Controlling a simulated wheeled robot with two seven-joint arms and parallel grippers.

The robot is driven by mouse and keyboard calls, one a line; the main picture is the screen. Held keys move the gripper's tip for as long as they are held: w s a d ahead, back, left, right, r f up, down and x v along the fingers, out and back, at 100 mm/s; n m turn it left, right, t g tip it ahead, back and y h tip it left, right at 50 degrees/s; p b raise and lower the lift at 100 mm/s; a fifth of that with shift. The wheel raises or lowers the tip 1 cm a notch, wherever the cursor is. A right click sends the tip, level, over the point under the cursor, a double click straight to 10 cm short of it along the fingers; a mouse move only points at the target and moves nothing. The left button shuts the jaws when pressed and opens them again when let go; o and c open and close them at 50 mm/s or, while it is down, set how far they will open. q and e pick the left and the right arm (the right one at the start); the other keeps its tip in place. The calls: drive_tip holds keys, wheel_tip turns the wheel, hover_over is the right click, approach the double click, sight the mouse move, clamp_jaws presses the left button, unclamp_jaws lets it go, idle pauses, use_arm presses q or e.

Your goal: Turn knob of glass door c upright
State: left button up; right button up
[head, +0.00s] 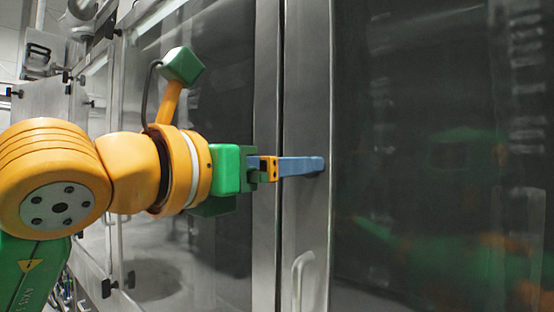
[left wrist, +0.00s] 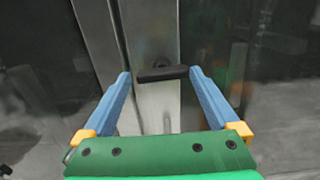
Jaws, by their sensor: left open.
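The knob (left wrist: 163,74) is a short black bar on a steel door frame (left wrist: 150,108). In the left wrist view it lies nearly level, with its round base just above it. My left gripper (left wrist: 160,76) is open, with one blue finger on either side of the knob; I see no clear contact. In the head view my left gripper (head: 316,164) reaches the steel frame from the left, seen side-on, and hides the knob. No label shows which dark glass door is c. My right gripper is not in view.
A curved metal pull handle (head: 302,278) stands on the same frame below my gripper. A narrow vertical gap runs left of this frame. Large dark reflective glass (head: 420,150) fills the right side. More steel frames and fittings (head: 90,100) stand at the left.

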use_arm(q)
drive_tip(key=shift+s+d, duration=0.15)
drive_tip(key=shift+d, duration=0.15)
drive_tip(key=c, duration=1.1)
clamp_jaws()
drive_tip(key=shift+a, duration=0.1)
drive_tip(key=shift+c, duration=1)
unclamp_jaws()
drive_tip(key=shift+f, duration=0.1)
